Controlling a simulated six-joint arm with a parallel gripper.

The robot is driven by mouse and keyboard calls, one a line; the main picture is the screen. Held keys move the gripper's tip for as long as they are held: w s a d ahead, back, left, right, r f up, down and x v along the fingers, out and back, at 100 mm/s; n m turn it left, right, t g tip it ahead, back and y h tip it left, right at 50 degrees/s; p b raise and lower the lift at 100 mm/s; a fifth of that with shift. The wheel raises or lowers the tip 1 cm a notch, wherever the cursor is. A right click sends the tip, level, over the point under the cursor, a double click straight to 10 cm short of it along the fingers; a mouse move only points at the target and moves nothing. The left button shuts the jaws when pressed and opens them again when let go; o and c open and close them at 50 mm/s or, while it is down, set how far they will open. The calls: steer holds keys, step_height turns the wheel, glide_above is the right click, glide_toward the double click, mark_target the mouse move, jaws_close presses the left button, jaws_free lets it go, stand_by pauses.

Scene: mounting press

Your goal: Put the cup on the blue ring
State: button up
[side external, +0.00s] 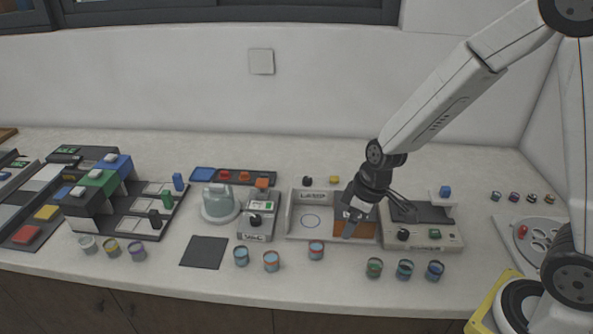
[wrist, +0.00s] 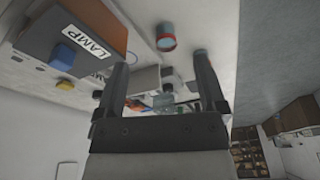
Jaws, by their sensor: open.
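My gripper (side external: 350,228) is open and empty, pointing down in front of the orange-brown block at the right of the LAMP station. Its two dark fingers (wrist: 160,72) stand apart in the wrist view. A thin bluish ring (side external: 311,221) is marked on the white floor of the LAMP station, left of my gripper; nothing stands on it. A small blue-grey cup with a reddish inside (side external: 316,250) stands upright on the counter just in front of that station. A similar cup (wrist: 166,37) shows beyond the fingers in the wrist view. I cannot tell which cup is the task's.
The LAMP station (side external: 292,222) has raised walls. Two cups (side external: 241,256) (side external: 271,261) stand to its left, and several (side external: 404,269) to its right. A dark mat (side external: 204,252) lies bare at left.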

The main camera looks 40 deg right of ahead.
mark_target(316, 247)
steer(key=w+a+f+n+y, duration=0.1)
steer(key=w+a+f+n, duration=0.1)
steer(key=w+f+n, duration=0.1)
steer(key=shift+w+f+n, duration=0.4)
steer(key=shift+w+f, duration=0.3)
steer(key=shift+w, duration=0.4)
steer(key=shift+a, duration=0.15)
steer(key=shift+x, duration=1.3)
steer(key=shift+f, duration=0.1)
steer(key=shift+x, duration=2.45)
steer(key=shift+a, duration=0.15)
jaws_close()
